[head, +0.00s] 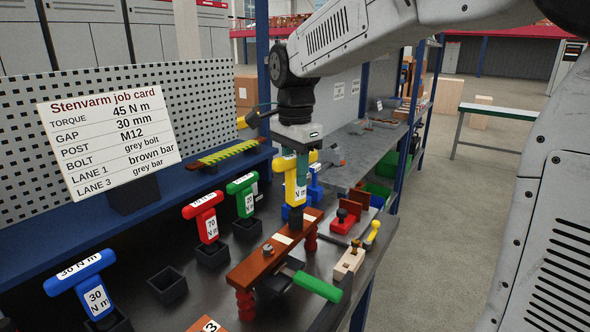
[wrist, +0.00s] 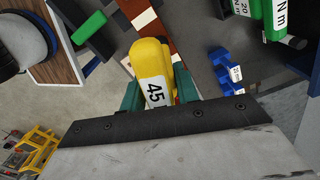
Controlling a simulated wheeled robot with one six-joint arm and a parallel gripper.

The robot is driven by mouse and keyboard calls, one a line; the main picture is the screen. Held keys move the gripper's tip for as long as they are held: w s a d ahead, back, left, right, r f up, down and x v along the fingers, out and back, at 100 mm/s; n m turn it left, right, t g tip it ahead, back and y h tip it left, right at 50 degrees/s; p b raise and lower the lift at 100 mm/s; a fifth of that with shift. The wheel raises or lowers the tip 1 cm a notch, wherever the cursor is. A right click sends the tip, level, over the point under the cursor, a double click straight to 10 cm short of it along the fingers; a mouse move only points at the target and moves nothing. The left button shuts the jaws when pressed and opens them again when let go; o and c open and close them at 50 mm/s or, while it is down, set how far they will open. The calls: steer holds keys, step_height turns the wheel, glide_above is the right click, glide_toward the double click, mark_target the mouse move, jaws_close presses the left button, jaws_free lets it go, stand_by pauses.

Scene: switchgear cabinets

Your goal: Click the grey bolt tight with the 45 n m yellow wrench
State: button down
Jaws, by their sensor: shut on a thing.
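My gripper (head: 302,160) is shut on the yellow wrench (head: 296,185), which hangs upright below it. In the wrist view the yellow wrench (wrist: 150,62) shows its 45 label between the two green fingers. The wrench's lower end is over the far part of the brown bar (head: 250,268), which rests on red posts. I cannot tell whether it touches anything there. A grey bolt (head: 267,249) stands on the nearer part of the bar, clear of the wrench. Whatever lies directly under the wrench is hidden.
Red (head: 205,222), green (head: 243,195) and blue (head: 85,280) wrenches stand in holders to the left. An empty black holder (head: 167,286) is near the bar. A green-handled tool (head: 317,286) lies beside the bar. The job card (head: 108,135) stands behind.

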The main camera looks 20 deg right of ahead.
mark_target(295, 154)
steer(key=shift+r, duration=0.15)
steer(key=shift+r, duration=2.4)
